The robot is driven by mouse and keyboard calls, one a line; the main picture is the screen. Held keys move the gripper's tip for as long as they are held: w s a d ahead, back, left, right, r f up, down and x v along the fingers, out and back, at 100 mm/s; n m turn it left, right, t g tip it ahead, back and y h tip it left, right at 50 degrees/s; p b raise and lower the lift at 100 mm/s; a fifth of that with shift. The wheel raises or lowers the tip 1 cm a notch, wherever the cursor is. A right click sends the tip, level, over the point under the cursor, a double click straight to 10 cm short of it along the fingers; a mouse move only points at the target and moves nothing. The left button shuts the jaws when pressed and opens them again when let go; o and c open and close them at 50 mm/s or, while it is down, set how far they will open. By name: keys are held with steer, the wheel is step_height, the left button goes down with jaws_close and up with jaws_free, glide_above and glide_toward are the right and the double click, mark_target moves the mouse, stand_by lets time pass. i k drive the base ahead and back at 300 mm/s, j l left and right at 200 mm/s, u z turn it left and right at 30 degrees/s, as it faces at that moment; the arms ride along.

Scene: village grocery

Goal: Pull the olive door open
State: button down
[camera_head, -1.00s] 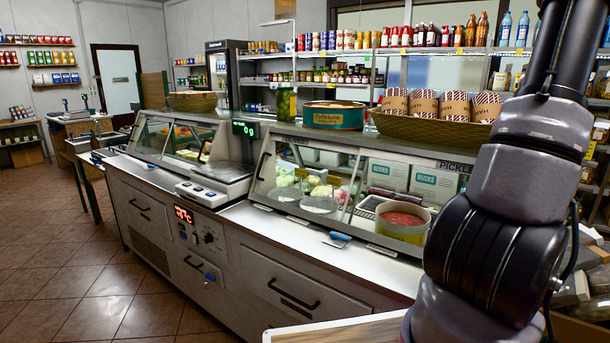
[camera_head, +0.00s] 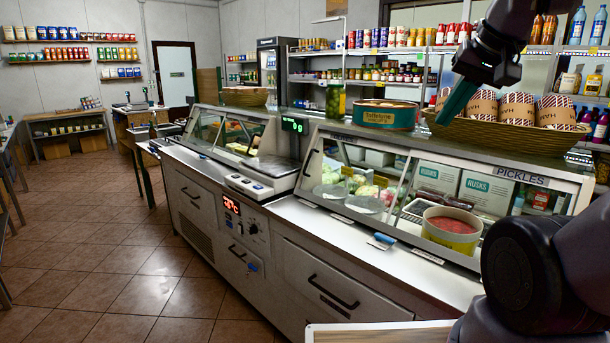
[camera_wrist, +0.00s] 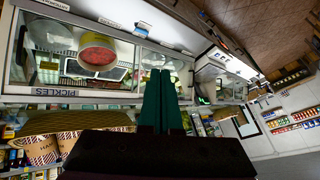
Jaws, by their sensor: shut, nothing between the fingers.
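My gripper (camera_head: 447,118) is at the upper right of the head view, with its teal fingers pointing down beside the wicker basket. In the wrist view, the fingers of my gripper (camera_wrist: 160,74) are together, with nothing between them, in front of the glass display counter. A black handle (camera_head: 308,166) stands at the right section's left edge. The fingers touch no handle.
A scale (camera_head: 262,178) sits between the glass sections. Drawers (camera_head: 325,282) with black handles lie below. Tiled floor (camera_head: 120,260) is clear at left.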

mark_target(384, 146)
steer(key=i+j, duration=0.2)
steer(key=j, duration=0.15)
steer(key=i+j+z, duration=0.1)
steer(key=i+j, duration=0.35)
steer(key=j, duration=0.25)
steer(key=i+j+z, duration=0.1)
steer(key=j, duration=0.25)
steer(key=i+j, duration=0.3)
steer(key=i+j+z, duration=0.1)
steer(key=j, duration=0.35)
steer(key=i+j, duration=0.3)
steer(key=j+z, duration=0.05)
steer(key=j, duration=0.05)
